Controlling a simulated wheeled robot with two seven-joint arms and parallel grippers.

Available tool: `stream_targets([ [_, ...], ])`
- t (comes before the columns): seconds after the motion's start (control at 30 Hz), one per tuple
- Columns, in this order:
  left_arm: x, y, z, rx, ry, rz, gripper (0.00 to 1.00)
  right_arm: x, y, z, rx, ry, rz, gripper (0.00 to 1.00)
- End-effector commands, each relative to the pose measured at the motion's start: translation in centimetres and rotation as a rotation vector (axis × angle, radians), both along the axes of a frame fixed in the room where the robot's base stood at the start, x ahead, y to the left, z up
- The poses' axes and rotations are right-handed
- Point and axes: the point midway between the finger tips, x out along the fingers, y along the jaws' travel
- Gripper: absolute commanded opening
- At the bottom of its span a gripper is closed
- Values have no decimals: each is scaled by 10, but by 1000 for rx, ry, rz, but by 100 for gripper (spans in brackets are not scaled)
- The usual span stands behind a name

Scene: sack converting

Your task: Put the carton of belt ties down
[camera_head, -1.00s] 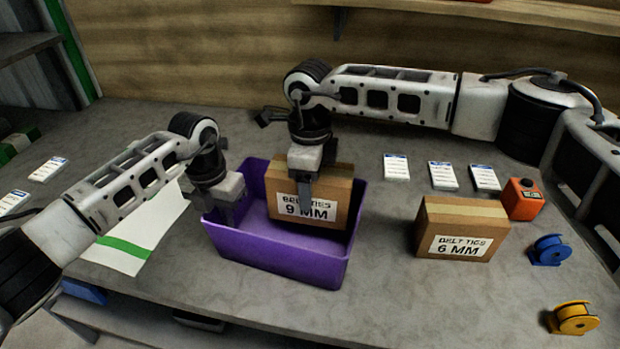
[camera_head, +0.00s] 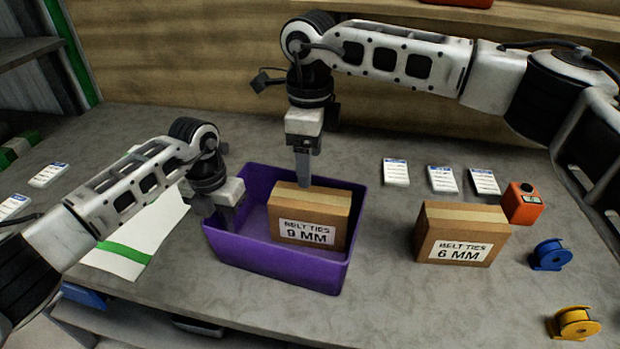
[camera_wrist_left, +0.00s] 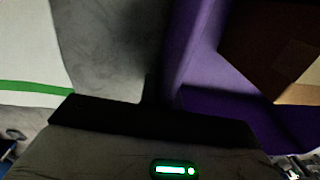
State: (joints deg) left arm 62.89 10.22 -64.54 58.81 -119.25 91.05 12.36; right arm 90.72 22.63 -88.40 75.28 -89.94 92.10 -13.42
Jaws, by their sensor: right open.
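The brown carton labelled "BELT TIES 9 MM" (camera_head: 309,214) stands in the purple bin (camera_head: 275,262), towards its right side. Part of it also shows in the left wrist view (camera_wrist_left: 262,48). My right gripper (camera_head: 304,180) is open, just above and behind the carton's top edge, apart from it as far as I can see. My left gripper (camera_head: 219,217) is at the bin's left wall, with its fingers astride the rim and shut on it. The wall runs into the fingers in the left wrist view.
A second carton labelled "BELT TIES 6 MM" (camera_head: 461,234) stands right of the bin. Beyond it are an orange box (camera_head: 522,203), a blue spool (camera_head: 550,255) and a yellow spool (camera_head: 575,324). Several white label stacks (camera_head: 442,179) lie behind. A white sheet with a green stripe (camera_head: 140,235) lies left.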

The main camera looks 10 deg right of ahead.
Motion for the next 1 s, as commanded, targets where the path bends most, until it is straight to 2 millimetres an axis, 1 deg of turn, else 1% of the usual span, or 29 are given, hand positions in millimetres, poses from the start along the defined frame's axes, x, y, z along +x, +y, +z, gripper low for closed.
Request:
stream_targets([
  [0.03,0,0,1,-1,0,-1,0,0,0,12,1,-3,1,71],
  [0.1,0,0,1,-1,0,-1,0,0,1,26,1,-1,0,71],
  [0.2,0,0,1,-1,0,-1,0,0,0,41,1,-1,0,71],
  [0.3,0,0,1,-1,0,-1,0,0,0,50,0,1,0,71],
  [0.43,0,0,1,-1,0,-1,0,0,0,56,0,1,0,71],
  [0.77,0,0,1,-1,-1,-1,0,0,1,56,0,1,1,71],
  [0.8,0,0,1,-1,-1,-1,10,0,1,56,0,1,1,71],
  [0.87,0,0,1,-1,-1,-1,27,0,1,56,0,1,1,71],
  [0.9,0,0,1,-1,-1,-1,30,0,1,56,-1,1,1,71],
  [1.0,0,0,1,-1,-1,-1,30,0,1,56,-1,1,1,71],
])
